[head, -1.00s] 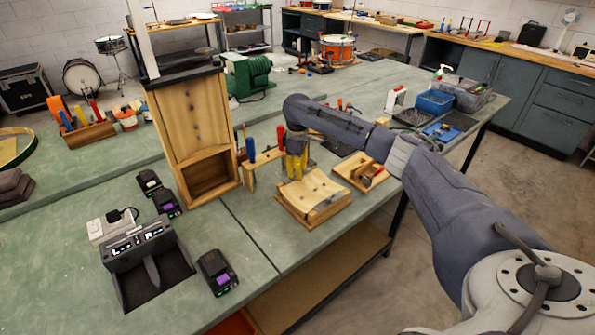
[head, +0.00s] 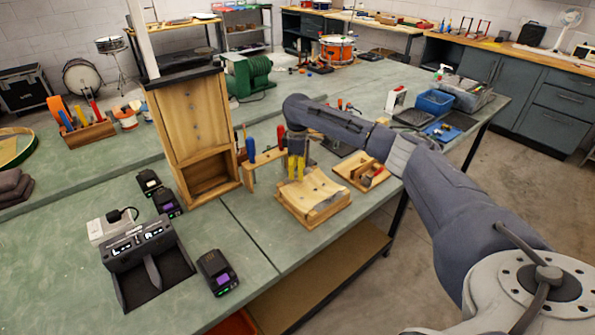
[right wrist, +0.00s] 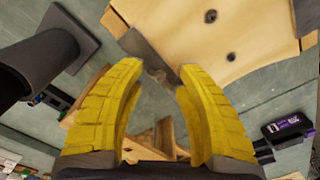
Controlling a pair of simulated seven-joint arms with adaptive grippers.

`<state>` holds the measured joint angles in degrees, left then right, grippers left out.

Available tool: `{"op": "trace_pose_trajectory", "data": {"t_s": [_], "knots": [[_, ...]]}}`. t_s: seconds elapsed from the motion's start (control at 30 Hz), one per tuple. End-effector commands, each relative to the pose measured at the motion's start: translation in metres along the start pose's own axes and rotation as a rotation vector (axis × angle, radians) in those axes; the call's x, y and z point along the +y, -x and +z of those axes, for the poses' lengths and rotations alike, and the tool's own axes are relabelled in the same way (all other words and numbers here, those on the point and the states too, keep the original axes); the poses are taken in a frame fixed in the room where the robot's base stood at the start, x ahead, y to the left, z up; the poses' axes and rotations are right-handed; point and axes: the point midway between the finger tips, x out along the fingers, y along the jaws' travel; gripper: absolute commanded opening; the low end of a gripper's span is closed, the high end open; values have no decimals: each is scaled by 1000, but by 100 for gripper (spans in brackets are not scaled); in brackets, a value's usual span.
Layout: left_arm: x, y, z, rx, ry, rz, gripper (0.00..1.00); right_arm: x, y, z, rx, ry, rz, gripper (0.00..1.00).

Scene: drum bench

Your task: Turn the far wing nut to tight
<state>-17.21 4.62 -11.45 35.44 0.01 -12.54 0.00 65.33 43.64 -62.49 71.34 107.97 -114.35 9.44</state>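My right gripper (head: 297,175) points down at the back left edge of a wooden cradle block (head: 318,192) with a curved top. In the right wrist view its two yellow fingers (right wrist: 162,70) are apart, with a clear gap between them. A small grey metal piece (right wrist: 158,75), perhaps the far wing nut, shows between the fingertips, at the end of a dark flat strip. I cannot tell its angle or whether a finger touches it. The cradle's pale wood (right wrist: 225,40) lies beyond the fingertips. The near wing nut is not clearly seen. My left gripper is not in view.
A tool rack (head: 264,160) with screwdrivers stands just left of my right gripper. A small wooden tray (head: 350,180) is to the right of the cradle. A tall wooden box (head: 200,120) stands further left. The bench between cradle and black devices (head: 217,272) is clear.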

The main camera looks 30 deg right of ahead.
Motion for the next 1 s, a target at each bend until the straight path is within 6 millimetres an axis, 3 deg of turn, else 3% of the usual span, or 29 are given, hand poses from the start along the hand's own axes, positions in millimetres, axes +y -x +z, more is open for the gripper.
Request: {"op": "trace_pose_trajectory", "data": {"t_s": [0.17,0.7,1.0], "knots": [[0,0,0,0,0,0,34,1,13,0,1,1,1,34],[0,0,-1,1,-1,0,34,1,100,0,1,0,3,34],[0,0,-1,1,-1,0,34,0,119,0,0,0,1,34]]}}
